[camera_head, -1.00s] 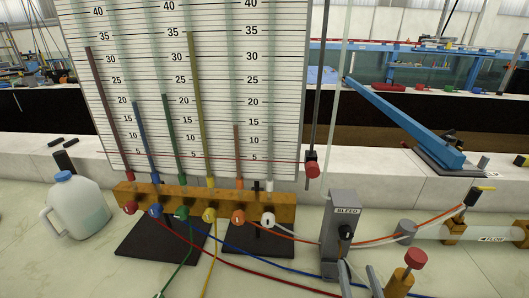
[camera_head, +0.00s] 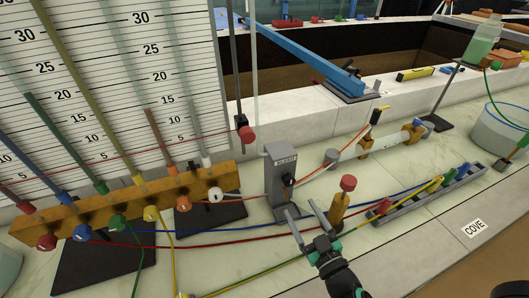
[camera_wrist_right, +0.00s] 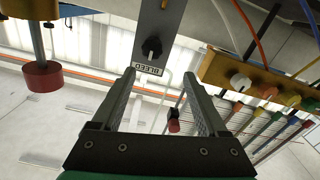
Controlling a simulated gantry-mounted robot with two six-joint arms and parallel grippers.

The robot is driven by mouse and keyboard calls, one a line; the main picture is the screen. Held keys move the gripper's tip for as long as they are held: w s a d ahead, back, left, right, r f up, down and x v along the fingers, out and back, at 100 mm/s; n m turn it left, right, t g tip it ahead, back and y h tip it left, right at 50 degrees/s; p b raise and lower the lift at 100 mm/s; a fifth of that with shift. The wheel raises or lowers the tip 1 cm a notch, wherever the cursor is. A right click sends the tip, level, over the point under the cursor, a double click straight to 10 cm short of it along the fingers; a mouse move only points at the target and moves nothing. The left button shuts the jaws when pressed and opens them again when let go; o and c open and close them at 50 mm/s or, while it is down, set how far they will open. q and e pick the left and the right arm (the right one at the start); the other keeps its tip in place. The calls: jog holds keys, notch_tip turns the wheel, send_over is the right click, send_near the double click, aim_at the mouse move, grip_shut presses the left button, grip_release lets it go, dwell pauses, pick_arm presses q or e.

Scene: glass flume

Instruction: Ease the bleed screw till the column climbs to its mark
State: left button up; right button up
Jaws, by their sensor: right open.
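The grey bleed block (camera_head: 280,166), labelled BLEED, stands on the bench with a black bleed screw (camera_head: 288,181) on its face. The screw also shows in the right wrist view (camera_wrist_right: 152,47), just beyond the fingers. My right gripper (camera_head: 302,208) is open and empty, its fingertips pointing at the block, apart from the screw. In the wrist view its two fingers (camera_wrist_right: 160,73) spread below the screw. The manometer board (camera_head: 195,75) carries coloured columns, including a yellow one (camera_head: 95,85) and an orange one (camera_head: 157,140). My left gripper is out of view.
A brass valve with a red knob (camera_head: 347,184) stands close right of my right gripper. Coloured hoses (camera_head: 240,238) cross the bench. A grey rack (camera_head: 430,194) holds connectors at right. A wooden manifold (camera_head: 120,200) runs under the board. A red slider (camera_head: 246,134) sits on the rod.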

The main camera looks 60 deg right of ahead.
jog(key=s, duration=0.3)
jog(key=p, duration=0.2)
send_near(291, 183)
jog(key=x, duration=1)
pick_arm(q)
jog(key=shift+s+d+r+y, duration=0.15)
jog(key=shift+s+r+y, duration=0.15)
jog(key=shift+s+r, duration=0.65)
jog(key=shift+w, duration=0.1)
pick_arm(e)
jog(key=shift+a, duration=0.1)
grip_shut()
jog(key=n+p, duration=0.1)
jog(key=n, duration=0.2)
jog(key=shift+n, duration=0.4)
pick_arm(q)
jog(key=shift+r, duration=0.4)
pick_arm(e)
grip_release()
